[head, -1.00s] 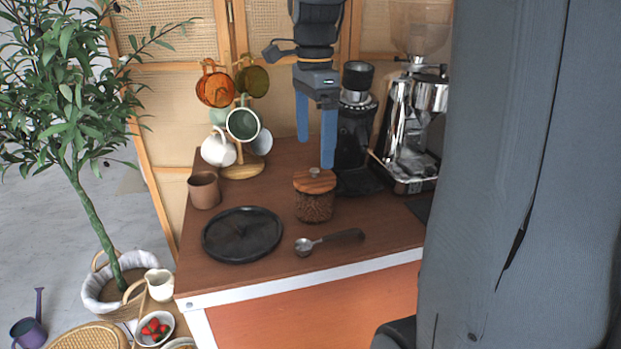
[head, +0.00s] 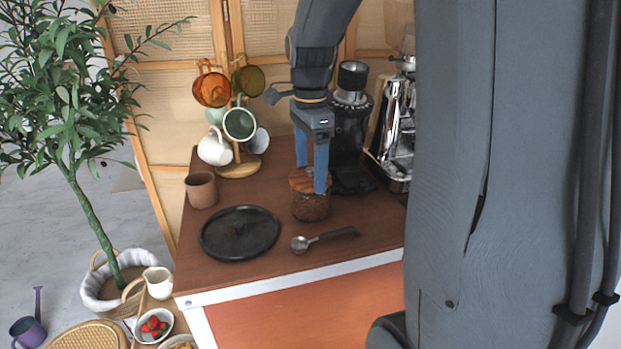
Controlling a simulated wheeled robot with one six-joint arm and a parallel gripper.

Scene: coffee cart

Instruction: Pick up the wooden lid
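The wooden lid (head: 299,184) sits on top of a glass jar of coffee beans (head: 310,207) on the brown cart top. Its knob is mostly hidden by my gripper. My gripper (head: 311,179) points down with its two blue fingers apart, one at the lid's left back side and one at its right front. The fingertips are at about lid height. I cannot tell whether they touch the lid.
A black round tray (head: 212,243) and a metal scoop (head: 325,239) lie in front of the jar. A brown cup (head: 201,190) and a mug tree (head: 240,168) stand left. A black grinder (head: 350,135) and a chrome espresso machine (head: 393,130) stand close behind and right.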

